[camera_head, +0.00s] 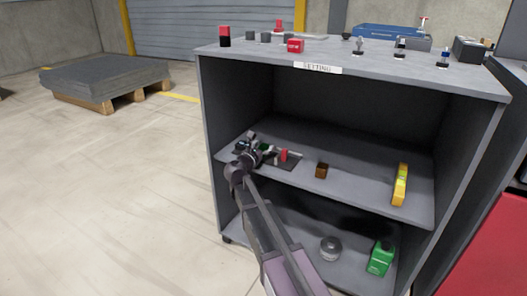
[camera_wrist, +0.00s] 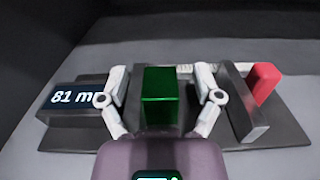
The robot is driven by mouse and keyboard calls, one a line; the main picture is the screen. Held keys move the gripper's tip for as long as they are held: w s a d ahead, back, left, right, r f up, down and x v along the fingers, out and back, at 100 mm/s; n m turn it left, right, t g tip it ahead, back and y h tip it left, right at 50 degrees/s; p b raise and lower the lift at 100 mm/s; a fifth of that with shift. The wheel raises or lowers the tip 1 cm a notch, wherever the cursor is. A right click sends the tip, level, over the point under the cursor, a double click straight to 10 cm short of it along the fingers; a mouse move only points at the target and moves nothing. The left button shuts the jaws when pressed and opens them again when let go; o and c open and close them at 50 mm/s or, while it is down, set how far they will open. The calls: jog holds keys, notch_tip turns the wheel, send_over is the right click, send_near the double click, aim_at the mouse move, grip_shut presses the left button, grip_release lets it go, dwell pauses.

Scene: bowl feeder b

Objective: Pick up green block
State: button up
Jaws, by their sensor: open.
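The green block (camera_wrist: 160,92) stands in the middle of the wrist view, on a dark grey base plate (camera_wrist: 80,139) on the cabinet's middle shelf. My gripper (camera_wrist: 160,76) is open, with one pale finger on each side of the block. A gap shows between the block and each finger, so neither appears to touch it. In the head view my gripper (camera_head: 250,150) reaches into the left part of the middle shelf. There the block is hardly visible, mostly hidden by the gripper.
Beside the block are a display reading "81 m" (camera_wrist: 74,97), a grey upright plate (camera_wrist: 243,104) and a red part (camera_wrist: 264,82). The middle shelf (camera_head: 345,194) also holds a brown block (camera_head: 321,170) and a yellow level (camera_head: 400,185). The cabinet's left wall (camera_head: 222,125) is close to my gripper.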

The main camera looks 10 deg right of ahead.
aim_at(263, 146)
grip_shut()
jog(key=shift+r, duration=0.1)
dwell(0.3)
notch_tip(263, 146, up, 10)
jog(key=p, duration=1)
dwell(0.8)
